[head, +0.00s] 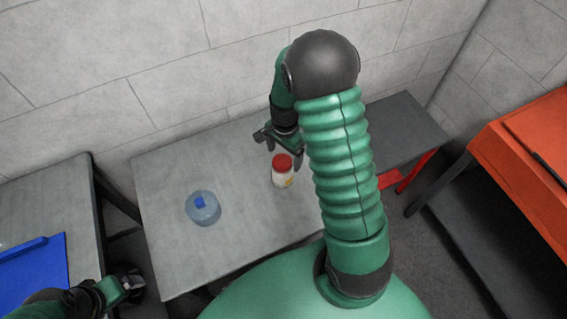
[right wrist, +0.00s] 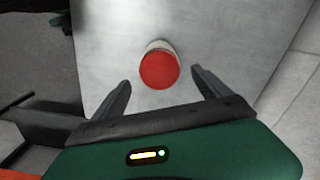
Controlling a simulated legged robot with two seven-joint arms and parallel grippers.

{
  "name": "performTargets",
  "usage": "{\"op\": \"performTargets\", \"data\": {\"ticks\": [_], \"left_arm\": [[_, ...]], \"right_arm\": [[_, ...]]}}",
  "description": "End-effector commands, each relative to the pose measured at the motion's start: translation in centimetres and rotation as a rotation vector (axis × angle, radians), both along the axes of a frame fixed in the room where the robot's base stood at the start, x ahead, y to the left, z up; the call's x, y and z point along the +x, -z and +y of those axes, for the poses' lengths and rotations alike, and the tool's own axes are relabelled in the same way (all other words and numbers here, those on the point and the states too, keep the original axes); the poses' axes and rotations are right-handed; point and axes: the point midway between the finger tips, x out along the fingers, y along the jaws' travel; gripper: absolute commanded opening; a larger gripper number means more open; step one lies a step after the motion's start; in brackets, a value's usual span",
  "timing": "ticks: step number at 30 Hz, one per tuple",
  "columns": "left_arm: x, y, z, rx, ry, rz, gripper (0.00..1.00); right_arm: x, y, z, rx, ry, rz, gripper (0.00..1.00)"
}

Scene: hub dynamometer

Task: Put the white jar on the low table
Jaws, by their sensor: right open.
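The white jar (head: 283,180) with a red lid stands upright on a grey table (head: 165,170). The right wrist view looks down on its red lid (right wrist: 159,70), which lies ahead of and between the spread fingers. My right gripper (head: 281,145) is open and empty, just above and behind the jar, with no clear contact. A dark grey table (head: 405,130) with red legs, perhaps the low table, is partly hidden by my right arm. My left gripper (head: 128,284) is at the lower left; its jaw state is unclear.
A clear blue jug (head: 203,208) with a blue cap stands on the same table, left of the jar. Another grey table (head: 55,200) with a blue item (head: 35,275) is at the left. A block wall is behind.

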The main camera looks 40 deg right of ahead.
Motion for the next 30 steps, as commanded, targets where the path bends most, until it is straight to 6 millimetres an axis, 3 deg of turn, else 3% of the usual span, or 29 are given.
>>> {"op": "performTargets", "data": {"ticks": [3,8,11,15,18,21,30], "left_arm": [[0.0,-0.2,0.0,0.0,0.0,0.0,0.89],[0.0,-0.3,0.0,0.0,0.0,0.0,0.89],[0.0,-0.3,0.0,0.0,0.0,0.0,0.89],[0.0,-0.3,0.0,0.0,0.0,0.0,0.89],[0.0,-0.3,0.0,0.0,0.0,0.0,0.89],[0.0,-0.3,0.0,0.0,0.0,0.0,0.89],[0.0,-0.3,0.0,0.0,0.0,0.0,0.89]], "right_arm": [[0.1,-2.6,0.0,-0.002,-0.001,-0.003,0.87],[0.0,-4.3,0.9,-0.002,-0.059,-0.009,0.87],[-0.7,-6.2,5.4,-0.021,-0.394,-0.061,0.87],[-4.0,-8.5,12.9,-0.103,-1.071,-0.154,0.87],[-5.9,-9.0,15.6,-0.158,-1.381,-0.19,0.87],[-6.5,-9.0,16.2,-0.176,-1.477,-0.196,0.87],[-6.4,-9.0,16.1,-0.174,-1.471,-0.194,0.87]]}}
